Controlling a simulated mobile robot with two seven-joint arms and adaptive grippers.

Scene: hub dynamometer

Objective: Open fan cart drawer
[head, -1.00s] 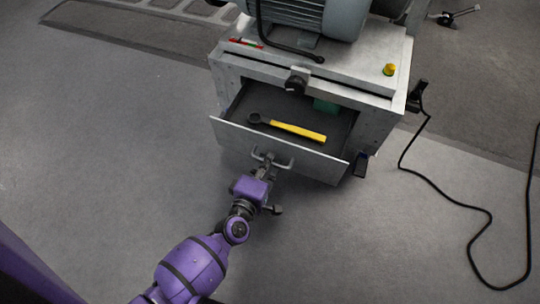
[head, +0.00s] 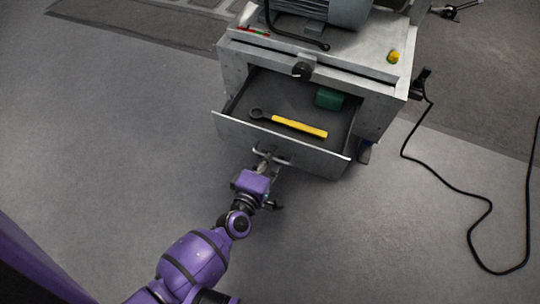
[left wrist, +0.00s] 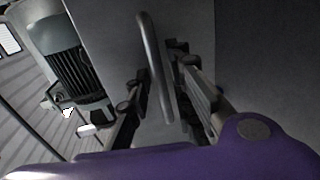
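The fan cart (head: 385,84) is a grey metal box on the floor with its drawer (head: 215,119) pulled well out towards me. A wrench with a yellow handle (head: 300,127) and a green box (head: 328,98) lie inside the drawer. The drawer handle (head: 286,161) is a metal bar on the front panel. My right gripper is not in view.
A grey motor (head: 335,10) sits on the cart, with a yellow button (head: 393,57) and a black knob (head: 302,71) near the drawer opening. A black cable (head: 465,198) loops over the floor at right. The floor in front of the drawer is clear.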

